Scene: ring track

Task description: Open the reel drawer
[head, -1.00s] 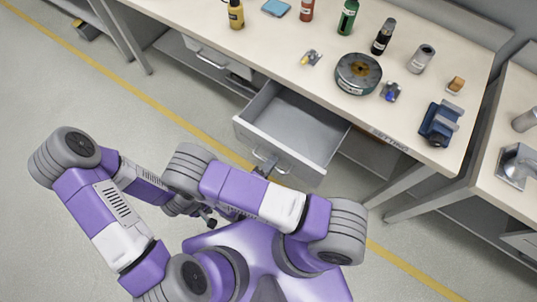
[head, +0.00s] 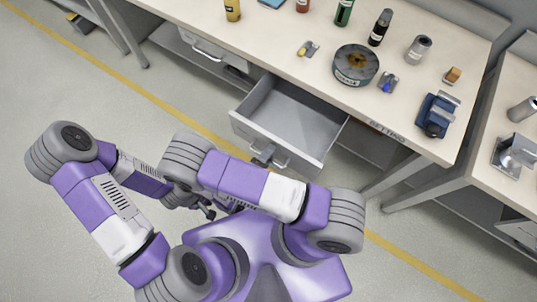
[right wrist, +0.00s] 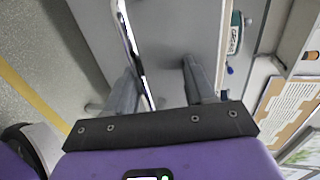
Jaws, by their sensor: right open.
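A grey drawer (head: 287,112) under the workbench stands pulled well out, and its visible inside is empty. Its bar handle (head: 283,164) is on the front face. My right gripper (head: 262,156) is at this handle, partly hidden by my arm in the head view. In the right wrist view its two fingers (right wrist: 160,88) are apart, with the bright handle bar (right wrist: 130,42) running between them, closer to the left finger. My left gripper (head: 208,211) is low beside my base, away from the drawer; its jaws are too small to read.
A second drawer (head: 208,48) at left looks closed. A second bench (head: 510,120) stands at right.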

